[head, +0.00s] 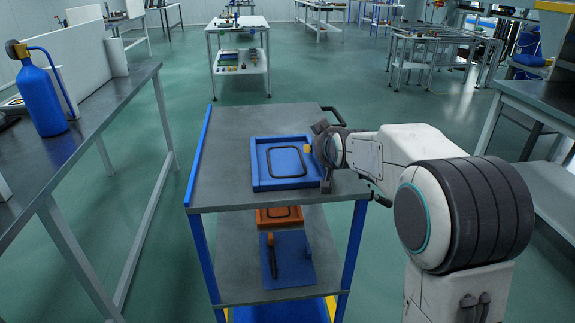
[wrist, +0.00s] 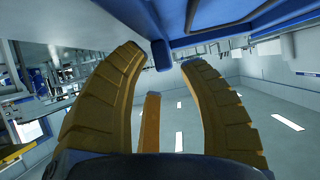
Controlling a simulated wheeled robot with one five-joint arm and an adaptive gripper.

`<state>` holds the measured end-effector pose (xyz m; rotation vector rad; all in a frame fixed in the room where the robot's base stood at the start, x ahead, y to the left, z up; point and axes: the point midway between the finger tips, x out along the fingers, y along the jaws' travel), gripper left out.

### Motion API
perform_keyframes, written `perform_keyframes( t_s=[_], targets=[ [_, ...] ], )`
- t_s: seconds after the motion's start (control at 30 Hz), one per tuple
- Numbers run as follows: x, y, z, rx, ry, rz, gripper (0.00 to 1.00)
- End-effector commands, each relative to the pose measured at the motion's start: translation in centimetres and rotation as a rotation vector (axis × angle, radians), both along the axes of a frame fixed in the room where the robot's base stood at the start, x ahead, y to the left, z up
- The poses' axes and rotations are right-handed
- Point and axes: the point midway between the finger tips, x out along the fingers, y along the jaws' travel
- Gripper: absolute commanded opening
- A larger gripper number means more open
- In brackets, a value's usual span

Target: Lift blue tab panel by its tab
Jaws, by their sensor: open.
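The blue panel (head: 283,182), a shallow raised-rim tray with a dark ring inside, lies flat on the cart top. Its underside or edge fills the top of the wrist view (wrist: 235,33). A short blue stub, seemingly its tab (wrist: 160,55), sticks out from that edge between my fingertips, with gaps on both sides. My gripper (head: 313,151) is open at the panel's right side. A narrow yellow-brown bar (wrist: 150,122) stands between the two fingers; I cannot tell whether it is part of my gripper. The tab is hidden in the head view.
The cart top (head: 225,165) has free room left of the panel. Its lower shelf (head: 235,270) holds an orange panel (head: 280,215) and a blue plate (head: 292,262). A bench with a blue bottle (head: 40,100) stands left; another bench (head: 535,100) stands right.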

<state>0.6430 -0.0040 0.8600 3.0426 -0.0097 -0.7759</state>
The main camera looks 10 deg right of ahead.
Motion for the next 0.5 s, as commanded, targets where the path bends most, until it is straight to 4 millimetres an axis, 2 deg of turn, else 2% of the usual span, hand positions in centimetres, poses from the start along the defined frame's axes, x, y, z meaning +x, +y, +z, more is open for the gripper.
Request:
perform_keyframes(
  t_s=[0.03,0.2,0.5],
  targets=[
    [0.5,0.0,-0.8,0.0,-0.001,0.0,0.38],
    [1.8,0.0,-1.5,0.0,0.001,0.0,0.38],
    [3.0,0.0,-1.7,0.0,0.0,0.0,0.38]
  ],
)
